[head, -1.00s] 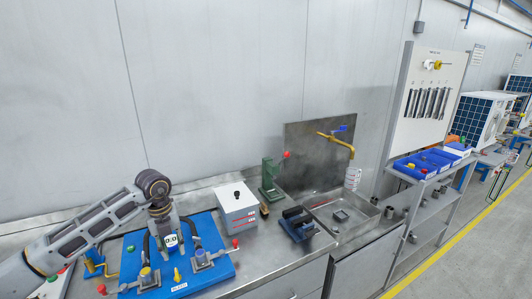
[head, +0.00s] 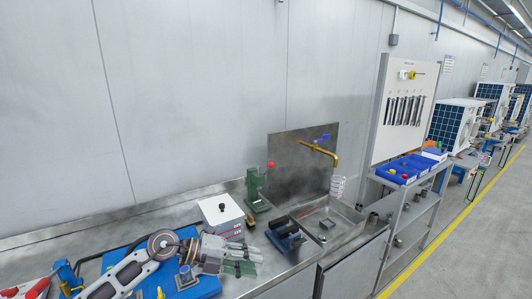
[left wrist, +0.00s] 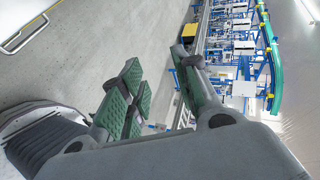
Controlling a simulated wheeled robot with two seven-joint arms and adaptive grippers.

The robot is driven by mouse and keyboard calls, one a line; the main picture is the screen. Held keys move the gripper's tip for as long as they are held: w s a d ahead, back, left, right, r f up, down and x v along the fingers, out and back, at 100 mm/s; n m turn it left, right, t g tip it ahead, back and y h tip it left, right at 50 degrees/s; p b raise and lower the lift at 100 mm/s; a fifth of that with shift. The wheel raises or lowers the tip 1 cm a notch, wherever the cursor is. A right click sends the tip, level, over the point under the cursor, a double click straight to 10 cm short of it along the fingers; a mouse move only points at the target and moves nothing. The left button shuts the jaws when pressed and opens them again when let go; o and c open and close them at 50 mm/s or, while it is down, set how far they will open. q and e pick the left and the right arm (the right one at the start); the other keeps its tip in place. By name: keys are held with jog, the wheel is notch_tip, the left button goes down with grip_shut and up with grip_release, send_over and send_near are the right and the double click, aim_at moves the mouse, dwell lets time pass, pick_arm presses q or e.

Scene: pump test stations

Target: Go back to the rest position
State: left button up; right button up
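My left gripper (head: 240,260) points to the right over the bench, past the right side of the blue board (head: 113,262). Its green-padded fingers are spread apart with nothing between them. The left wrist view also shows these open, empty fingers (left wrist: 160,80), with floor and distant stations beyond. My left arm and gripper hide much of the blue board and its fittings. My right gripper is in neither view.
Beyond are a sink with a brass tap (head: 318,148) and a shelf with blue bins (head: 412,166). The floor aisle is clear.

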pick_arm(q)
jog(key=d+r+n+t+h, duration=0.3)
jog(key=d+r+t+h, duration=0.1)
jog(key=r, duration=0.3)
jog(key=w+a+r+n+t+y, duration=0.3)
jog(key=w+a+n+t+y, duration=0.2)
jog(key=a+n+t+y, duration=0.7)
jog(key=s+a+f+n+g+y, duration=0.25)
jog(key=a+f+n, duration=0.25)
jog(key=f+n, duration=0.25)
jog(key=s+a+f+n+g+y, duration=0.2)
jog(key=a+f+n+y, duration=0.2)
jog(key=f+n, duration=0.35)
jog(key=s+f+g+h, duration=0.1)
jog(key=s+f+g, duration=0.4)
jog(key=s+f, duration=0.45)
jog(key=s+f+g+h, duration=0.1)
jog(key=s+f+g, duration=0.5)
jog(key=s, duration=0.6)
notch_tip(320, 180, down, 33)
jog(key=s, duration=0.2)
jog(key=s+a+f+g, duration=0.1)
jog(key=s+a+f, duration=0.1)
jog(key=s+f, duration=0.8)
jog(key=s+a+f+g, duration=0.1)
jog(key=s+a+f, duration=0.1)
jog(key=s+f, duration=0.8)
jog(key=shift+s+a+y, duration=0.35)
jog(key=shift+s+a, duration=0.05)
jog(key=shift+s, duration=0.8)
